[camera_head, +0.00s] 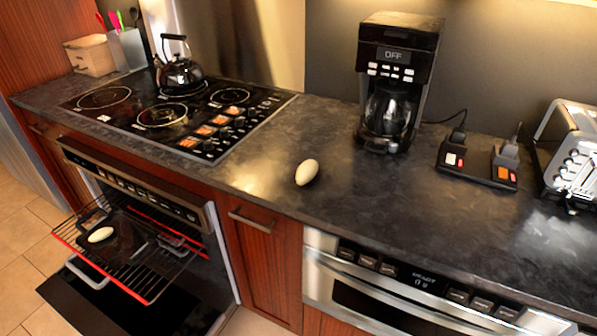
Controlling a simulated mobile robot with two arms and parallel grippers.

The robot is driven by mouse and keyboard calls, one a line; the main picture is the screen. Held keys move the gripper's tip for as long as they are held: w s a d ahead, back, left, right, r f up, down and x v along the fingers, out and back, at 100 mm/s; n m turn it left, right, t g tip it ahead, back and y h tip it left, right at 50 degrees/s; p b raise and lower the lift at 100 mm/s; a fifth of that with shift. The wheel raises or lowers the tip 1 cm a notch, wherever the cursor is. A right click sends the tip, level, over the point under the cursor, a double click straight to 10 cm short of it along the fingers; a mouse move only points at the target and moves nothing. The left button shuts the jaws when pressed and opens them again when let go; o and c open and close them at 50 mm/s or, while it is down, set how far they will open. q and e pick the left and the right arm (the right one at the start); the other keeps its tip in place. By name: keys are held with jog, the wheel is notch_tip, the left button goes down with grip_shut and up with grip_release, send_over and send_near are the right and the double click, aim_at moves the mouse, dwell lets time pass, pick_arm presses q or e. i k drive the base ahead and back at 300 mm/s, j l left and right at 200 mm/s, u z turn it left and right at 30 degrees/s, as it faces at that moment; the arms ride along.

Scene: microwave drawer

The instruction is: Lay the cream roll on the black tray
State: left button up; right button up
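A cream roll (307,172), smooth and oval, lies on the dark countertop between the stove and the coffee maker. A second, similar cream oval piece (101,234) lies at the left of a black tray (125,246). The tray rests on the oven rack (146,293), which is pulled out of the open oven at the lower left. Neither of my grippers is in view.
A black kettle (179,73) stands on the cooktop (165,115). A coffee maker (392,85), a power strip (477,162) and a toaster (571,150) stand along the back. The lowered oven door (75,305) is below the rack. The counter around the roll is clear.

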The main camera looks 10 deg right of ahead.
aim_at(127, 244)
jog(key=i+j, duration=0.1)
jog(key=j, duration=0.3)
jog(key=j+z, duration=0.1)
jog(key=j, duration=0.35)
jog(key=i+j, duration=0.15)
jog(key=j, duration=0.25)
